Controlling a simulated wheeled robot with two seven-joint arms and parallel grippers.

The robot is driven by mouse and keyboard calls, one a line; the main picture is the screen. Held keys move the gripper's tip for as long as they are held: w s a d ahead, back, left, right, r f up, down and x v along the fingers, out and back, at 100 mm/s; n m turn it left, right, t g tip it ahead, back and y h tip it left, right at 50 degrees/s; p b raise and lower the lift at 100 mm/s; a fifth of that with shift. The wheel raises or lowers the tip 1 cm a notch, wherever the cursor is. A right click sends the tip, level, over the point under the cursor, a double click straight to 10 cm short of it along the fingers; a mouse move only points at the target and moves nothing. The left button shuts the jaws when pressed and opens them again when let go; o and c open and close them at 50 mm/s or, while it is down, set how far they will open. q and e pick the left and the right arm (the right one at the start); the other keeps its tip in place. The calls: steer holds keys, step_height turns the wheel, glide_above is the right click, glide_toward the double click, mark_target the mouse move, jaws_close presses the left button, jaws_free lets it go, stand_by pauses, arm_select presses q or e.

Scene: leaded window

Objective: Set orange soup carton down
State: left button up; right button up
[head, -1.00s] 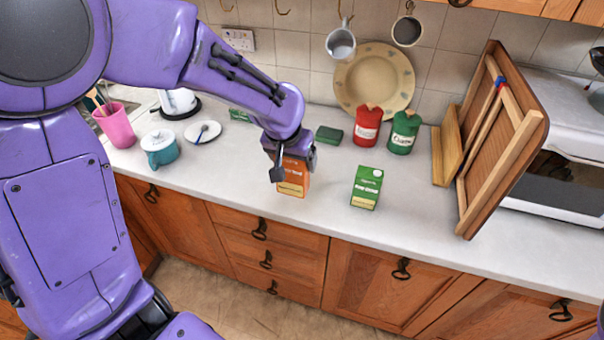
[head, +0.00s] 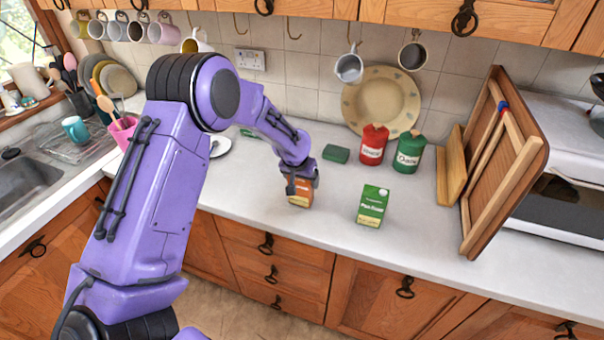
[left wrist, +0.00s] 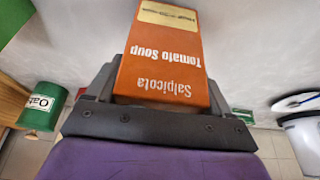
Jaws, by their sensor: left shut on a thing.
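The orange soup carton (head: 301,193) is upright at the counter top (head: 262,220), left of a green carton. I cannot tell for sure whether its base touches the counter. My left gripper (head: 303,186) is shut on the carton from above and behind, with a finger on each side. In the left wrist view the carton (left wrist: 165,62) appears upside down, its tomato soup lettering readable, between the fingers of the gripper (left wrist: 160,95). My right gripper is not in view.
A green carton (head: 372,206) stands close to the right. Behind are a green sponge-like block (head: 336,154), a red canister (head: 373,145) and a green canister (head: 409,152). A wooden rack (head: 505,165) leans at the right. The counter front is clear.

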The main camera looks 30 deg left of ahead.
arm_select(q)
steer(key=shift+w+f, duration=0.1)
steer(key=shift+f, duration=0.15)
steer(key=o, duration=1)
steer(key=shift+r+b, duration=0.35)
steer(key=shift+b, duration=0.05)
steer(key=b+v, duration=0.1)
steer(key=v, duration=0.4)
steer(key=b+v, duration=0.2)
steer(key=v, duration=0.4)
steer(key=shift+s+d+r, duration=0.1)
steer(key=shift+s+r, duration=0.1)
steer(key=shift+s, duration=0.15)
